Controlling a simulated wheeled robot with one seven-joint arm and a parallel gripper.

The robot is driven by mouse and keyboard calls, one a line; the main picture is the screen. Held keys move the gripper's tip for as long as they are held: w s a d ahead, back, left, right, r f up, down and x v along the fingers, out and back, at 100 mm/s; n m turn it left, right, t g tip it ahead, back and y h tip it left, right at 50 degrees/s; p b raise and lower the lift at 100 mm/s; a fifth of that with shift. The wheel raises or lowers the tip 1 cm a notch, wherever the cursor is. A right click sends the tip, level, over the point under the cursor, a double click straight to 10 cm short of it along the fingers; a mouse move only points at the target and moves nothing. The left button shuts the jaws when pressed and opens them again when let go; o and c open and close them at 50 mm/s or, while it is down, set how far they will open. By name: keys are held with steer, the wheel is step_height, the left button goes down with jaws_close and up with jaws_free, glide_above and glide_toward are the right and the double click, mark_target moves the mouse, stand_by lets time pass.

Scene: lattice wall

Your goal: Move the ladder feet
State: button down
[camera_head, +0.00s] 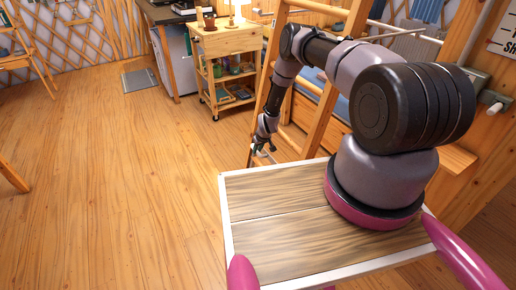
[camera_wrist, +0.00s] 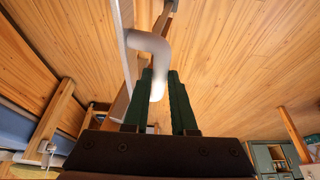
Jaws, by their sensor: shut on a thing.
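A wooden ladder (camera_head: 325,88) leans steeply beside the wall fittings in the head view. Its lower end is partly hidden behind my arm and my wooden-topped base. My gripper (camera_head: 263,152) is low beside the ladder's left rail, just beyond the base's far edge. In the wrist view, the two dark green fingers of my gripper (camera_wrist: 160,76) are close together. A white bent handle (camera_wrist: 150,45) comes down between them, and they are shut on it. What the handle is fixed to is not clear. The ladder's feet are not clearly seen.
A wooden trolley (camera_head: 228,40) with shelves stands behind, next to a desk (camera_head: 165,12). A wooden stand (camera_head: 18,50) is at the far left. A grey floor mat (camera_head: 140,80) lies at the back. The plank floor (camera_head: 110,180) at left is open.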

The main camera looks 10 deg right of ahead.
steer(key=f, duration=0.2)
steer(key=a+f, duration=0.1)
steer(key=f, duration=0.1)
steer(key=shift+s+f, duration=0.15)
steer(key=shift+f, duration=0.05)
steer(key=c, duration=1)
jaws_free()
steer(key=v, duration=1)
steer(key=shift+r, duration=0.35)
